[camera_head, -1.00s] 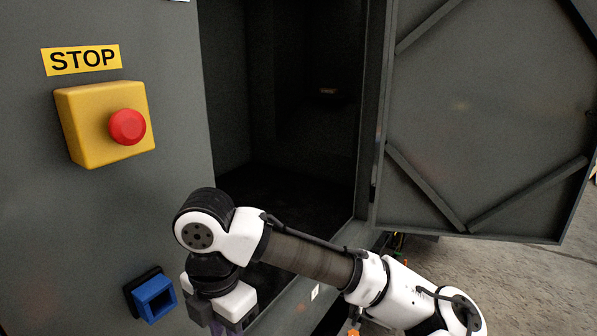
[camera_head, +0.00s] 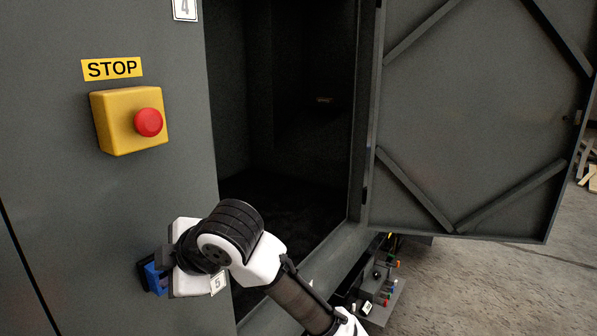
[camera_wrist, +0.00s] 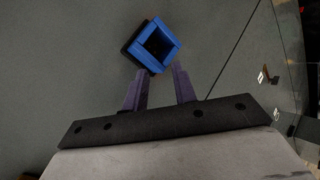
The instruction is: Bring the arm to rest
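My gripper (camera_head: 168,268) points at the grey cabinet front, close to a blue square frame (camera_head: 153,278) on a dark mount. In the wrist view my gripper's two fingers (camera_wrist: 159,72) stand apart with an empty gap between them. Their tips lie close to the lower corner of the blue frame (camera_wrist: 170,60), which looks tilted like a diamond and has a dark hollow middle. I cannot tell whether the tips touch it. In the head view my wrist hides part of the frame. My arm reaches in from the lower right, bent at the wrist.
A yellow box with a red button (camera_head: 148,122) sits on the panel under a STOP label (camera_head: 112,69). The dark cabinet opening (camera_head: 290,150) is right of my wrist. Its door (camera_head: 470,110) stands open at right. A small box with coloured controls (camera_head: 378,298) is below.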

